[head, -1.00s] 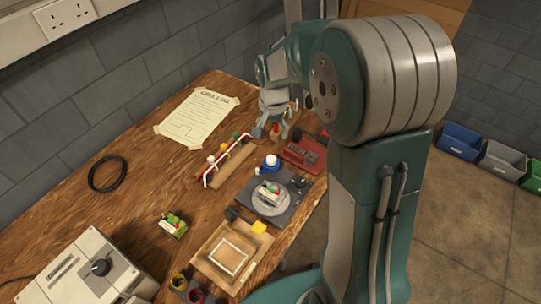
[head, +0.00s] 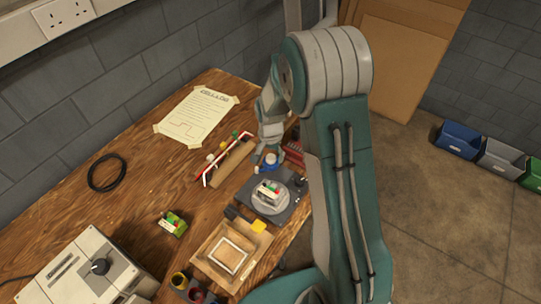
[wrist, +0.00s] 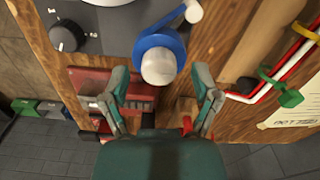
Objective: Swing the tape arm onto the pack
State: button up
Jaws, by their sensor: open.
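The pack (head: 268,189), a small white block with red and green on it, sits on a round grey turntable (head: 269,206) on a dark plate. Just beyond it is a blue roll (head: 271,160), seemingly the tape arm's. In the head view my gripper is partly hidden behind the arm.
A dial (wrist: 68,36) is on the dark plate. A red tray (wrist: 110,85) lies by one finger.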

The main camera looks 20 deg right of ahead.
jog(key=shift+f, duration=0.3)
grip_shut()
jog(key=shift+n, duration=0.4)
jog(key=n, duration=0.5)
jog(key=shift+n, duration=0.3)
jog(key=n, duration=0.5)
jog(key=shift+n, duration=0.4)
